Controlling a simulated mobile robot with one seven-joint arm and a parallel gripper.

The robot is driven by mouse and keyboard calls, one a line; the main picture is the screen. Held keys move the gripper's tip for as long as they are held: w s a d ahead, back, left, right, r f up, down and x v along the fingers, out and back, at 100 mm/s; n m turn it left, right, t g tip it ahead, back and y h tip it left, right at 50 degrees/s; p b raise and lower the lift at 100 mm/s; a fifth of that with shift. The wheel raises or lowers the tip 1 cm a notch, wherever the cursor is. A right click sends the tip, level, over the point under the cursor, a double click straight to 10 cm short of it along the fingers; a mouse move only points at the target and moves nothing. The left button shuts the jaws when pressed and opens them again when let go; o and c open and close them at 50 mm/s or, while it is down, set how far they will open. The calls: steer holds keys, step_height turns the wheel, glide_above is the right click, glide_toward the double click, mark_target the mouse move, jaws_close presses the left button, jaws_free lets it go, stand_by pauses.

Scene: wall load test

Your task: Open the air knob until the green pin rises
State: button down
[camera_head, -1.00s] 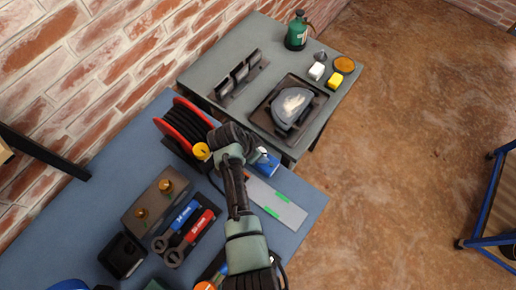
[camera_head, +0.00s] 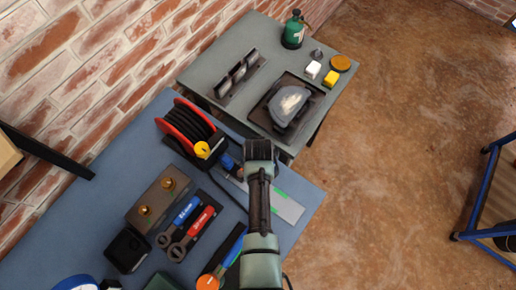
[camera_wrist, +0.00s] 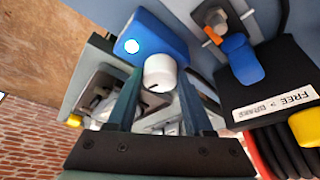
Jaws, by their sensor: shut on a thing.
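In the wrist view a white knob (camera_wrist: 159,72) with a short dark mark sits on a blue block (camera_wrist: 168,37). My gripper (camera_wrist: 159,84) has one finger on each side of the knob and is shut on it. A bright pale round spot (camera_wrist: 131,46) shows on the block, left of the knob. I see no green pin standing up from the block. In the head view my gripper (camera_head: 259,152) is over the far right part of the blue table, and my wrist hides the block and knob.
A red hose reel (camera_head: 181,122) with a yellow knob (camera_head: 202,149) stands just left of my gripper. In the wrist view its FREE/BRAKE label (camera_wrist: 276,104) and a blue fitting (camera_wrist: 242,58) are close. Wrenches (camera_head: 188,230) lie nearer. A grey table (camera_head: 205,72) with a tray stands beyond.

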steer(key=shift+n, duration=0.5)
steer(key=shift+y, duration=0.3)
steer(key=shift+c, duration=1.4)
jaws_free()
steer(key=shift+r, duration=0.1)
steer(key=v, duration=1.2)
steer(key=shift+s+r, duration=0.15)
steer(key=shift+r, duration=0.25)
